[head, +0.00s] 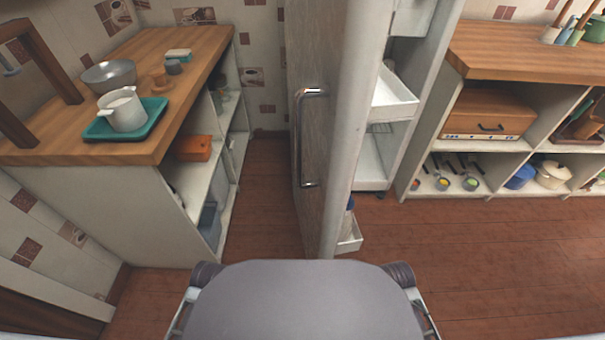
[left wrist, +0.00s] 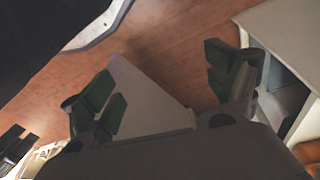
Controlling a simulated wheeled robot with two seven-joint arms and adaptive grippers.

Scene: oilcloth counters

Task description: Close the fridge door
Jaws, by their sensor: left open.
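The fridge door (head: 345,130) stands wide open in the middle of the head view, seen nearly edge-on. Its grey outer face turns left and carries a vertical metal handle (head: 299,140). White bins (head: 393,100) show on the right, inner side of the door. The fridge body behind it is largely hidden by the door. My left gripper (left wrist: 165,92) shows in the left wrist view with its two dark fingers spread apart, and nothing is seen gripped. A pale panel shows beyond the fingers; I cannot tell what it is. Neither gripper shows in the head view.
A wooden-topped counter (head: 190,48) stands at the left, with a teal tray (head: 95,130), a white pot (head: 122,108) and a grey bowl (head: 108,75). Another counter (head: 500,55) with filled shelves stands at the right. Wooden floor (head: 265,215) is clear on both sides of the door.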

